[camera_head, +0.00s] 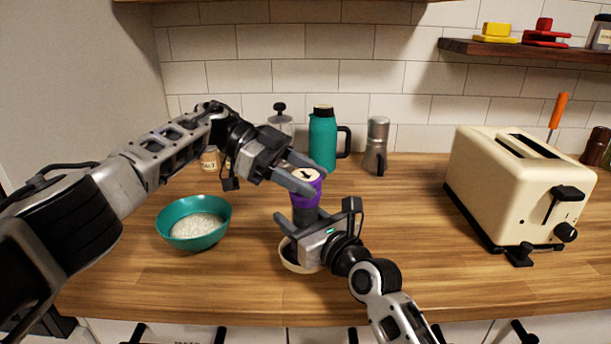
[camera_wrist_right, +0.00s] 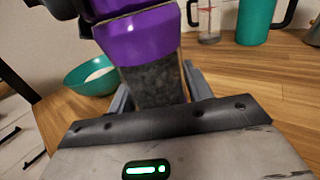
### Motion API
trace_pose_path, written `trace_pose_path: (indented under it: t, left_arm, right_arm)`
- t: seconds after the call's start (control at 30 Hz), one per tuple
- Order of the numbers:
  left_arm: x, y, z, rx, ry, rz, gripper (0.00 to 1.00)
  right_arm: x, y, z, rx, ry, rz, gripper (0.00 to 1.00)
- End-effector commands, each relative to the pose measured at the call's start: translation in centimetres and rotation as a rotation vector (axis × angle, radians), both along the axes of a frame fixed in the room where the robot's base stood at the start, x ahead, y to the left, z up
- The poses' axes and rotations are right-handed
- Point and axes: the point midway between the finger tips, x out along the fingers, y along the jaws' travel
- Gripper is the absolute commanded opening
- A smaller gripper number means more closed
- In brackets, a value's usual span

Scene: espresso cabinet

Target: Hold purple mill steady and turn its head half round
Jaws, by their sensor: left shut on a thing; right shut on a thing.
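The purple mill stands upright in the middle of the counter; its purple head (camera_head: 312,193) has a pale top with a dark arrow mark. In the right wrist view the purple head (camera_wrist_right: 140,38) sits above a dark, see-through body (camera_wrist_right: 152,84) filled with grains. My left gripper (camera_head: 305,181) is shut on the head, with its fingers on either side near the top. My right gripper (camera_head: 300,219) is shut on the body below, and its fingers also show in the right wrist view (camera_wrist_right: 155,90). The mill's foot is hidden behind the right gripper.
A teal bowl (camera_head: 166,218) of white grains stands left of the mill. A pale dish (camera_head: 291,266) lies partly under my right gripper.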

Motion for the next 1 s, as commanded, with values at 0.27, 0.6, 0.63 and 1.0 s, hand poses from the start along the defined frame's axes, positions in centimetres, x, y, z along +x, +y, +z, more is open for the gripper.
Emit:
trace_pose_path:
  t: [0.27, 0.6, 0.63, 1.0]
  left_arm:
    - [0.0, 0.1, 0.0, 0.000, 0.001, -0.003, 0.26]
    - [0.0, 0.1, 0.0, 0.000, 0.003, -0.003, 0.70]
    - [0.0, 0.1, 0.0, 0.000, 0.003, -0.003, 0.70]
    - [0.0, 0.0, 3.9, -0.002, -0.002, -0.005, 0.70]
  right_arm:
    - [-0.1, 0.1, 0.0, 0.001, 0.001, 0.002, 0.13]
    - [-0.1, 0.1, -0.1, 0.002, 0.003, 0.002, 0.13]
    - [-0.1, 0.1, -0.1, 0.002, 0.003, 0.002, 0.13]
    - [-0.1, 0.1, -0.1, 0.003, 0.003, 0.002, 0.13]
